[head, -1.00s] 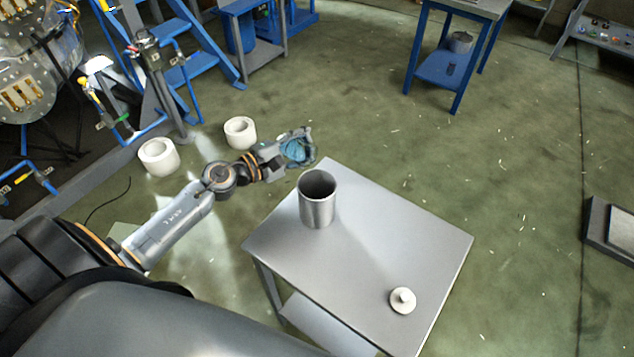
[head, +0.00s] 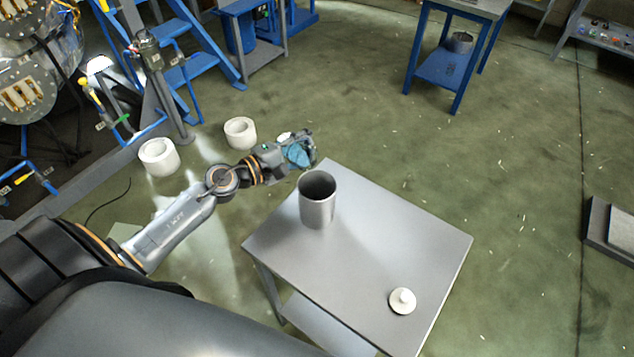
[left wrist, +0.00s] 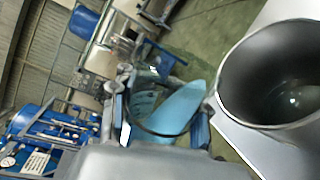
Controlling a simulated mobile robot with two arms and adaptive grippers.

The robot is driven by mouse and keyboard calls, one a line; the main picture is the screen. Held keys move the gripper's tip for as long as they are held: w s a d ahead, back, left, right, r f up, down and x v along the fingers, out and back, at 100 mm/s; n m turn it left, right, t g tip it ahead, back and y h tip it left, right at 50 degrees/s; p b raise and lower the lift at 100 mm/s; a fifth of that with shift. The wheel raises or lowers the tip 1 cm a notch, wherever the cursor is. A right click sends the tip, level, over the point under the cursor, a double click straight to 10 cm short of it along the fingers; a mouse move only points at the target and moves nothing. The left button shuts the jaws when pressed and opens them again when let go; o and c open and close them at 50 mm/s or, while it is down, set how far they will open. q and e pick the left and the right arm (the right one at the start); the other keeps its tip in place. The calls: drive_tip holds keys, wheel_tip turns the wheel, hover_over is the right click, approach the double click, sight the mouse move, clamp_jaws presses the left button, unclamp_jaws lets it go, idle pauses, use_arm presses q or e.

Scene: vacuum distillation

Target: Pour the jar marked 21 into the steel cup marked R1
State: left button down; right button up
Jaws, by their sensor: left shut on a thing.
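The steel cup (head: 318,205) stands upright on the near grey table, at its upper left corner. It also shows large and open-mouthed at the right of the left wrist view (left wrist: 255,118); a pale patch at its bottom may be liquid or a reflection. My left gripper (head: 306,148) is shut on a clear jar with blue contents (head: 295,154), just up and left of the cup in the head view. In the left wrist view the blue contents (left wrist: 180,108) slant toward the cup, so the jar looks tilted. No marks are readable. My right gripper is out of view.
A small white lid-like piece (head: 402,301) lies on the grey table (head: 400,240), otherwise bare. Two white hollow cylinders (head: 240,132) stand on the floor behind my left arm. Blue steps (head: 190,65) and a blue-framed table (head: 435,68) stand farther back.

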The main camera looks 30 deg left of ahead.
use_arm(q)
drive_tip(key=shift+s+d+r+m+p, duration=0.1)
drive_tip(key=shift+d+r+m+p, duration=0.2)
drive_tip(key=shift+r, duration=0.2)
drive_tip(key=shift+s+d+r+m+p, duration=0.1)
drive_tip(key=shift+d+r+m+p, duration=0.1)
drive_tip(key=shift+r+m+p, duration=0.25)
idle(0.3)
drive_tip(key=shift+s+d+f+m+b, duration=0.1)
drive_tip(key=shift+d+f+m+b, duration=0.05)
drive_tip(key=shift+f+m+b, duration=0.4)
idle(1.3)
drive_tip(key=shift+r+m+y, duration=0.2)
drive_tip(key=shift+m+y, duration=0.2)
